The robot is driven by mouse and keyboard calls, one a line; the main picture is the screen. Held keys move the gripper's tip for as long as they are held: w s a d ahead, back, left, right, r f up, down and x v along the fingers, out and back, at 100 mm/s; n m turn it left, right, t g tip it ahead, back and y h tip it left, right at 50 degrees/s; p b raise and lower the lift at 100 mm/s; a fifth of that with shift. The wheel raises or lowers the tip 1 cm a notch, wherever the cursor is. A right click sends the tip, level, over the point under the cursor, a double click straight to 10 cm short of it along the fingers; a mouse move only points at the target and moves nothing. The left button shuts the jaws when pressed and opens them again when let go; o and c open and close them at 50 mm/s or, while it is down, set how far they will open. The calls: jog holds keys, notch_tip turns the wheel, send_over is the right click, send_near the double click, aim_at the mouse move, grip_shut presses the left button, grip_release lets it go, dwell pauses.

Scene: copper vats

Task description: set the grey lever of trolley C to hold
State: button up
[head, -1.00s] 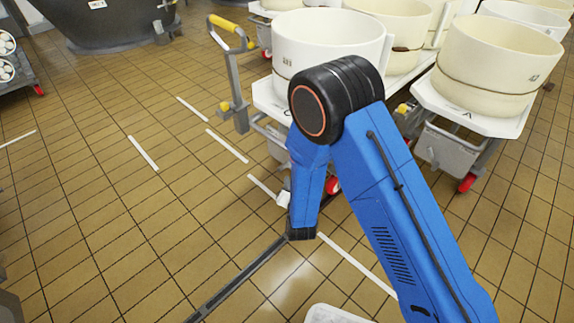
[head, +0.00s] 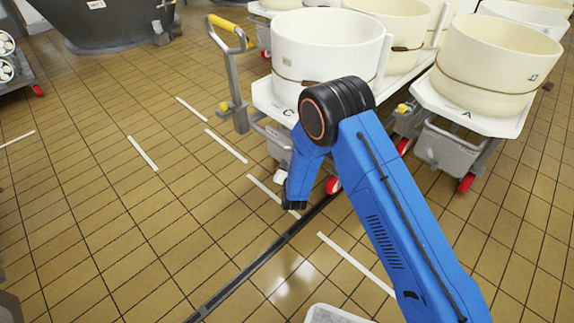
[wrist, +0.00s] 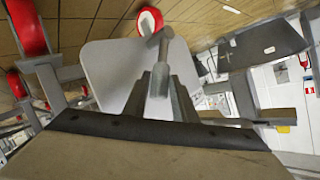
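Trolley C (head: 262,95) stands at upper middle in the head view, marked with a C on its white top and carrying a cream vat. In the wrist view a grey lever (wrist: 161,50) with a wider head stands in front of a pale grey panel (wrist: 112,68). My gripper (wrist: 161,80) has its two grey fingers apart, one on each side of the lever's near end. I cannot tell whether either finger touches it. In the head view my arm hides the gripper and the lever.
Trolley A (head: 482,122) with its vat stands close on the right. A yellow-topped handle post (head: 234,70) rises left of trolley C. Red wheels (head: 333,185) are low beside my arm.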

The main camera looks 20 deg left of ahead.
jog(key=shift+x, duration=1)
grip_shut()
